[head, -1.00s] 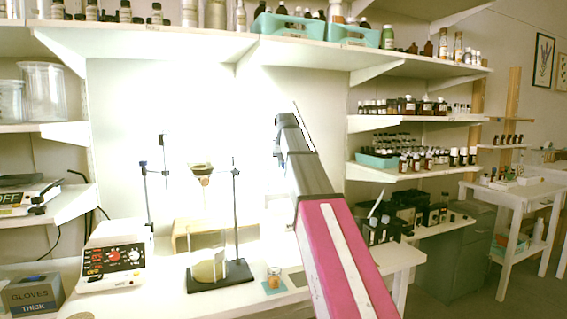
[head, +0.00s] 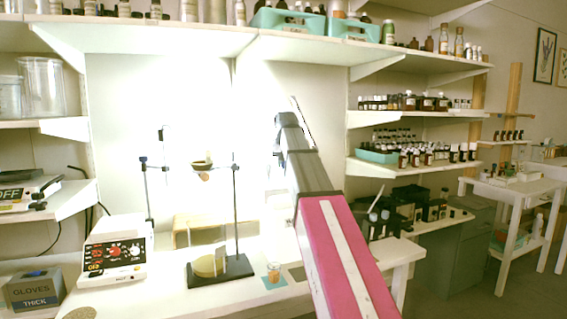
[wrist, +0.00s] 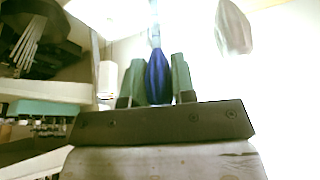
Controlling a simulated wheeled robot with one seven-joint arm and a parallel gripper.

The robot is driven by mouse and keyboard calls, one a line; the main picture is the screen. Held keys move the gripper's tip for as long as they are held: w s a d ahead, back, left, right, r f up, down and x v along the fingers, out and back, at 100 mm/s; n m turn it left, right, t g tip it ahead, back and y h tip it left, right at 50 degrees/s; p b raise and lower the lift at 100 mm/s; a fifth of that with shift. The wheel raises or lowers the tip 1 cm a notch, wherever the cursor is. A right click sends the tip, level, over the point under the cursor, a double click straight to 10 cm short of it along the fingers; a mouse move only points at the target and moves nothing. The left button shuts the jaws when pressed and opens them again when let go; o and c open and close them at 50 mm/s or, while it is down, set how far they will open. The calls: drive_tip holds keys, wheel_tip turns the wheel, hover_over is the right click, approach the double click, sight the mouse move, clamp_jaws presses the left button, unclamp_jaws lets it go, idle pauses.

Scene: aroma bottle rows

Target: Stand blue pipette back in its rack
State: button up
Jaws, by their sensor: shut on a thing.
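In the wrist view, my gripper (wrist: 156,88) is shut on the blue bulb of the blue pipette (wrist: 158,69). The two grey-green fingers stand on either side of the bulb. A thin pale stem runs from the bulb toward the top of the picture and fades into the bright wall. In the head view, my pink and grey arm reaches up in front of the bright wall. The gripper and the pipette are not clear there. I cannot make out the pipette's rack for certain in either view.
A stand with a dark base (head: 222,271) and upright rods is on the bench left of my arm. A hotplate (head: 117,250) and a glove box (head: 36,289) are further left. A small jar (head: 273,270) sits near my arm. A pale pear-shaped thing (wrist: 233,28) shows in the wrist view.

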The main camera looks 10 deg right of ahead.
drive_tip(key=shift+f, duration=0.95)
drive_tip(key=o, duration=0.7)
drive_tip(key=shift+c, duration=0.2)
drive_tip(key=shift+v, duration=2.5)
drive_tip(key=shift+r, duration=0.15)
drive_tip(key=shift+r, duration=2.35)
